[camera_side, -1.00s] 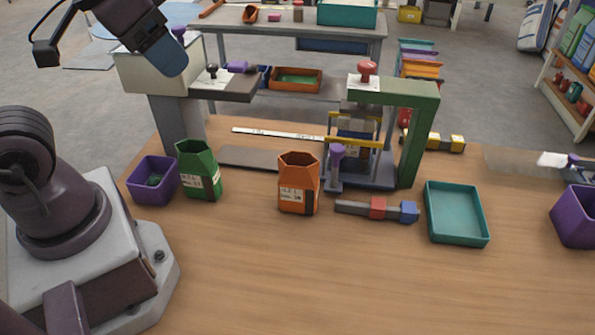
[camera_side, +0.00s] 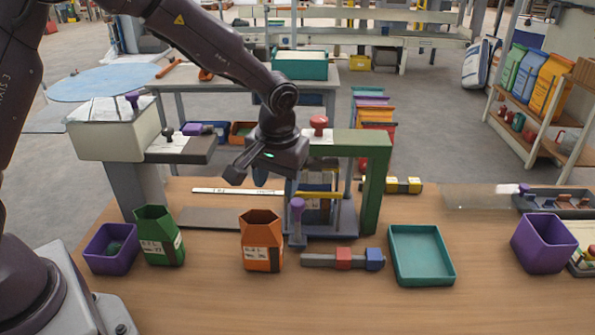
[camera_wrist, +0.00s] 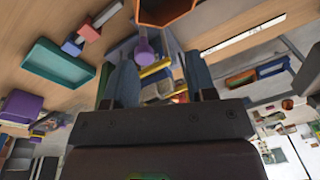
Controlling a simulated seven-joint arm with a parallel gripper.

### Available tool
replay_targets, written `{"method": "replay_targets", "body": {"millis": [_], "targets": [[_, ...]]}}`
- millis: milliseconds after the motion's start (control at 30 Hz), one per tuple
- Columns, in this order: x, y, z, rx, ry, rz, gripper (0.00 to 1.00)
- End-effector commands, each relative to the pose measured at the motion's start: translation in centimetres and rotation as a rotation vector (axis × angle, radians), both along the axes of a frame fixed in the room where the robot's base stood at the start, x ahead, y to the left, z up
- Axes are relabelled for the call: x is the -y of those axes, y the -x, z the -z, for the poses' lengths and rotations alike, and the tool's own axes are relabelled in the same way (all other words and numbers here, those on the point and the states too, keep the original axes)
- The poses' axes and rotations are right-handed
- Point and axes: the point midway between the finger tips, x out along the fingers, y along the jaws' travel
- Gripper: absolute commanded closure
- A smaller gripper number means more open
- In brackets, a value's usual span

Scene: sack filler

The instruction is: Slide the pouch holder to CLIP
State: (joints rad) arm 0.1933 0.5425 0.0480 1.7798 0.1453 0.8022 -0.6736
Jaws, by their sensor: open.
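The pouch holder (camera_side: 320,194), with yellow bars, stands under the green frame (camera_side: 376,170) with the red knob on top. A purple-knobbed handle (camera_side: 297,206) stands upright at its front. In the wrist view, the purple knob (camera_wrist: 145,46) and a yellow bar (camera_wrist: 155,68) show between my fingers. My gripper (camera_side: 249,177) is open and empty, above and left of the holder, apart from the handle as far as I can see. Its two blue-grey fingers (camera_wrist: 160,82) show in the wrist view. The holder is partly hidden by the handle and frame. I cannot read a CLIP mark.
An orange pouch (camera_side: 262,242), a green pouch (camera_side: 160,236) and a purple bin (camera_side: 112,250) stand in front and left. A tool with red and blue blocks (camera_side: 344,258) and a teal tray (camera_side: 420,256) lie to the right.

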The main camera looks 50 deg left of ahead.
Motion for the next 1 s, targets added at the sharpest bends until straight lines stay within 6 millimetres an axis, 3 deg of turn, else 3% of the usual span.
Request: {"method": "replay_targets", "body": {"millis": [67,233,533,1000], "targets": [[0.3,-2.1,1.6,0.028,-0.01,-0.097,0.49],[0.4,-4.8,0.4,0.132,0.007,-0.271,0.49],[0.4,-4.8,1.2,0.146,0.015,-0.357,0.49],[0.3,-4.7,6.5,0.143,0.015,-0.355,0.49]]}}
